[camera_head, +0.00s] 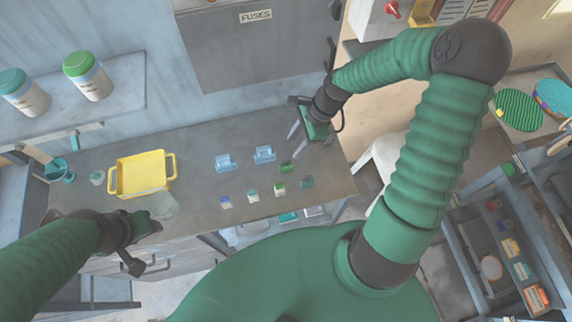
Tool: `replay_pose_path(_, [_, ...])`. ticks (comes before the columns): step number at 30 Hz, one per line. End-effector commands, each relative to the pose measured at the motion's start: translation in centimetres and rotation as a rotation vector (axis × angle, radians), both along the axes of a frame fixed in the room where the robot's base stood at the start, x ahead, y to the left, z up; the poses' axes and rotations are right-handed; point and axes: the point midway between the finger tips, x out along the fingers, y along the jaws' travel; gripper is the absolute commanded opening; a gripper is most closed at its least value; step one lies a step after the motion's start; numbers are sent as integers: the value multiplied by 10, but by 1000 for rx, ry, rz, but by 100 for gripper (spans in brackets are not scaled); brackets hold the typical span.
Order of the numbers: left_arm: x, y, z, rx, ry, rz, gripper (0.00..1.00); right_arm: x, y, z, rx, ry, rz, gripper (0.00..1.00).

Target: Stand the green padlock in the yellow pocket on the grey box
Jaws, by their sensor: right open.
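Small green pieces lie on the counter: a plain green one (287,167) and a green-and-white one (279,188). They are too small to tell which is the padlock. At the top right is a pale grey box (366,22) with a red knob, and a yellow pocket-like holder (422,13) stands beside it, cut by the frame's top edge. My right gripper (302,140) is open and empty above the counter's right part, behind the green pieces. My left gripper (146,236) is over the counter's front left edge; its jaws are unclear.
Two light blue holders (223,162) (264,154) and several small coloured pieces (252,196) stand mid-counter. A yellow tray (142,174) and a clear container (163,205) are at left. Jars (88,76) stand on a shelf. Bare counter (205,140) lies behind the holders.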

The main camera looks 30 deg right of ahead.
Motion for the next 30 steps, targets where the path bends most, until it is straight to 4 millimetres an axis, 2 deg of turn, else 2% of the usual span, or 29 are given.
replay_pose_path(3, [0, 0, -2, 0, 0, 0, 49, 2, 13, -30, 4, 3, 5, 45])
replay_pose_path(6, [0, 0, -2, 0, 0, 0, 49, 4, 21, -50, 2, 1, 3, 45])
replay_pose_path(13, [0, 0, 2, 0, 0, 0, 49, 2, 31, -74, 2, 2, 4, 45])
replay_pose_path(18, [0, 0, 6, 0, -1, 0, 49, 1, 44, -103, 0, 2, 4, 45])
replay_pose_path(21, [0, 0, 6, 0, 0, 0, 49, 3, 47, -112, -1, -1, 3, 45])
replay_pose_path(27, [0, 0, 6, 0, 0, 0, 49, 3, 46, -113, -2, -1, 2, 45])
replay_pose_path(30, [0, 0, 6, 0, 0, 0, 49, 2, 46, -113, -2, -1, 2, 34])
